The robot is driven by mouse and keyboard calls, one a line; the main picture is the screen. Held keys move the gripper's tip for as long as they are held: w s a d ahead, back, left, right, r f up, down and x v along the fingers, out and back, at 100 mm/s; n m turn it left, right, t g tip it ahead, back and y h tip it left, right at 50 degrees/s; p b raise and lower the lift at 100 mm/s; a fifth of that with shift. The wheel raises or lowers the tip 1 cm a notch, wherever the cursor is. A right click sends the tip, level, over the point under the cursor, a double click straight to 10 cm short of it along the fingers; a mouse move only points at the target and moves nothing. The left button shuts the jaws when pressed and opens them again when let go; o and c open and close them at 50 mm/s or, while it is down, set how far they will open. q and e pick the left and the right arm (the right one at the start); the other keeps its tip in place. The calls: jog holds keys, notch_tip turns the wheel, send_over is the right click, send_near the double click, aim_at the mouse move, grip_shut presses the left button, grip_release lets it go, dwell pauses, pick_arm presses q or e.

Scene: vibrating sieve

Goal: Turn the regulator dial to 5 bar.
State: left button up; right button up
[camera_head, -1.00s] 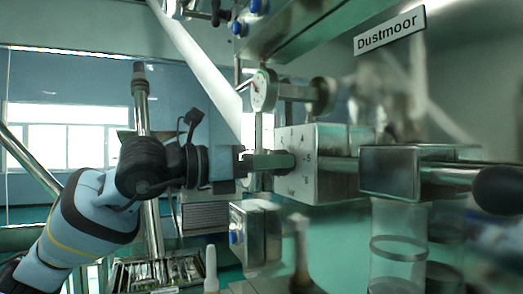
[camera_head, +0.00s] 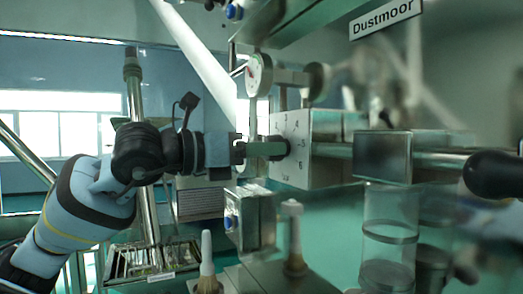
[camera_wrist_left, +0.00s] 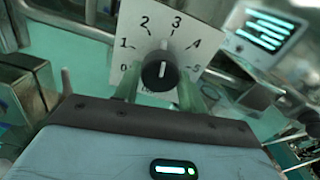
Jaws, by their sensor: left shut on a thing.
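The regulator is a pale metal block (camera_head: 325,150) with a square numbered face; this dial plate (camera_wrist_left: 133,62) also shows in the left wrist view, with 0 to 5 legible. The black dial knob (camera_wrist_left: 160,72) has a white line that stands nearly upright in the picture, toward the gap between 2 and 3. My left gripper (camera_head: 272,149) comes in from the left, shut on the knob, with a greenish finger on each side of it in the left wrist view. The fingers hide part of the dial's lower edge. My right gripper is not in view.
A round pressure gauge (camera_head: 260,75) stands just above the regulator, close to my left gripper; its reading is too small to tell. Clear cylinders (camera_head: 389,238) stand to the right.

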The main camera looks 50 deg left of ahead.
pick_arm(q)
jog(key=m, duration=0.9)
jog(key=m+b, duration=0.1)
jog(key=m, duration=0.8)
jog(key=shift+a+r, duration=0.15)
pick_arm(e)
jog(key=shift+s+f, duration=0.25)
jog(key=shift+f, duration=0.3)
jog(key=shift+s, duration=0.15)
pick_arm(q)
jog(key=o, duration=1)
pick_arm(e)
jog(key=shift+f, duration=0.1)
